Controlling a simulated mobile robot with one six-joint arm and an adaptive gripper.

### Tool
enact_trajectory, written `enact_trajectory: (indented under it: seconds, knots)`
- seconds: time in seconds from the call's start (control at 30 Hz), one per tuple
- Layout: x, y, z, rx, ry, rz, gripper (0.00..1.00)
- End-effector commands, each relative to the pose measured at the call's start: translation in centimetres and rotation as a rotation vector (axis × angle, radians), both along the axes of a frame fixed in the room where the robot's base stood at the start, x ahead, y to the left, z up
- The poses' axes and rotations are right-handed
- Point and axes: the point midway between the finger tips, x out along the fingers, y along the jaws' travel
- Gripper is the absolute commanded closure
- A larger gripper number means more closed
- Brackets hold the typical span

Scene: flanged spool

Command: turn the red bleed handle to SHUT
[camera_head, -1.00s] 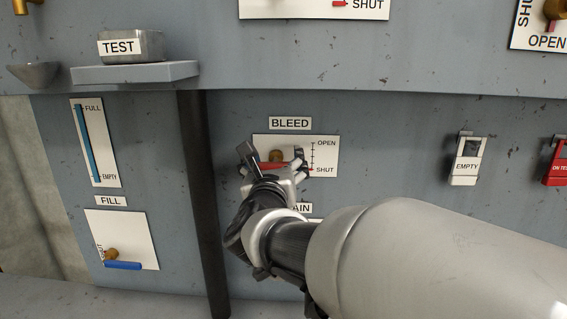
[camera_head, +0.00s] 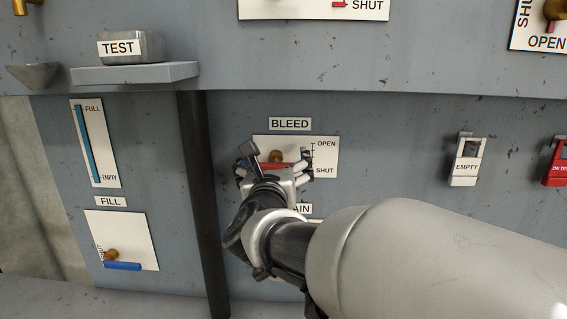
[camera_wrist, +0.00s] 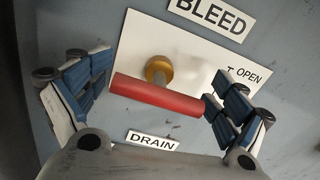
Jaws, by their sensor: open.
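The red bleed handle (camera_wrist: 155,94) is a bar on a brass hub (camera_wrist: 159,70) in front of a white plate (camera_wrist: 190,50). In the wrist view it runs about parallel to the plate's lettering. In the head view the handle (camera_head: 277,165) lies roughly level, partly hidden by my gripper (camera_head: 279,160). My gripper (camera_wrist: 157,84) is open, with one finger near each end of the bar. The right fingers are very close to the bar's right end; I cannot tell if they touch. OPEN and SHUT show on the plate's scale in the head view; the right finger hides part of that scale.
The DRAIN label (camera_wrist: 152,141) is just below the handle. A dark vertical pipe (camera_head: 201,200) stands left of my gripper. The FILL valve's blue handle (camera_head: 123,266) is lower left. An overhanging ledge (camera_head: 400,70) runs above.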

Motion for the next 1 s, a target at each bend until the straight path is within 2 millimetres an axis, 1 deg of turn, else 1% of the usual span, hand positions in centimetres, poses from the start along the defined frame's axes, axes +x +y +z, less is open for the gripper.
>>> enact_trajectory:
  seconds: [0.33,0.47,0.57,0.8,0.9,1.0]
  knots:
    - [0.0,0.0,-0.1,-0.002,0.002,0.001,0.04]
    - [-0.8,0.1,-0.1,-0.002,0.001,0.003,0.04]
    - [-2.4,0.2,0.0,-0.001,0.002,0.004,0.04]
    - [-7.6,0.4,0.0,0.0,0.0,0.005,0.04]
    - [-9.4,0.5,0.0,0.001,0.001,0.004,0.04]
    - [-10.8,0.5,0.0,0.0,0.001,0.004,0.04]
